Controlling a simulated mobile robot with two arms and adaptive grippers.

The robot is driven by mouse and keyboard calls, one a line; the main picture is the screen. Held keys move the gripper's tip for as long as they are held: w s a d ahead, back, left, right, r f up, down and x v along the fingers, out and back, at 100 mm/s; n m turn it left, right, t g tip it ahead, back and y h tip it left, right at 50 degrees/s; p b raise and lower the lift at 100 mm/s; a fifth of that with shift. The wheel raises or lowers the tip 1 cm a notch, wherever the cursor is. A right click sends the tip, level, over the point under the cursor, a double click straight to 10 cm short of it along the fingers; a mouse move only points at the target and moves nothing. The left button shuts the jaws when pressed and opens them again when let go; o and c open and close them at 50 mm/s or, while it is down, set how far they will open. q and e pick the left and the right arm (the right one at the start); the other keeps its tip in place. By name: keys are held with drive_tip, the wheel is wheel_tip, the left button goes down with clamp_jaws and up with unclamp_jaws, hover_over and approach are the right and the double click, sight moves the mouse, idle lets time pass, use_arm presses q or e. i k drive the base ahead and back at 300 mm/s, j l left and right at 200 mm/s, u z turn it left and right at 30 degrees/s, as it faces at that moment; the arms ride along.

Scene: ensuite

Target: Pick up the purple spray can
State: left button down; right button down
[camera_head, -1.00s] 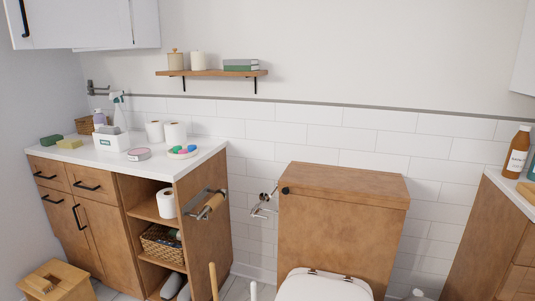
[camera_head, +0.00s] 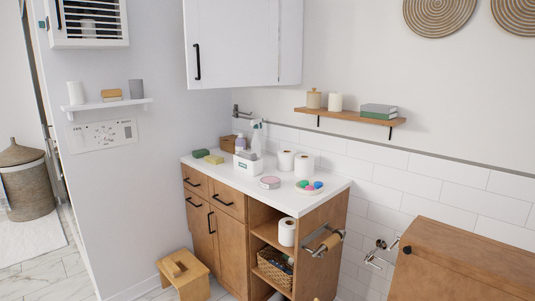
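A small pale purple container (camera_head: 240,144) stands upright at the back of the white counter (camera_head: 325,192). It is partly hidden behind a white caddy (camera_head: 243,163). It is too small to tell for certain whether it is the purple spray can. A clear spray bottle with a teal and white trigger (camera_head: 257,133) stands close to its right, in or behind the caddy. Neither of my grippers is in view.
A brown basket (camera_head: 230,143) stands beside the pale container. Toilet rolls (camera_head: 304,163), a pink round tin (camera_head: 270,182), green (camera_head: 201,154) and yellow (camera_head: 214,159) blocks crowd the counter. A wooden stool (camera_head: 184,275) stands on the floor in front.

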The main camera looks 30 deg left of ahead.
sight(240, 142)
drive_tip(key=i+j, duration=0.15)
drive_tip(key=j, duration=0.15)
drive_tip(key=i+j+z, duration=0.1)
drive_tip(key=j, duration=0.2)
drive_tip(key=i+j, duration=0.2)
drive_tip(key=j, duration=0.15)
drive_tip(key=i+j+z, duration=0.1)
drive_tip(key=j, duration=0.2)
drive_tip(key=i+j, duration=0.15)
drive_tip(key=j, duration=0.2)
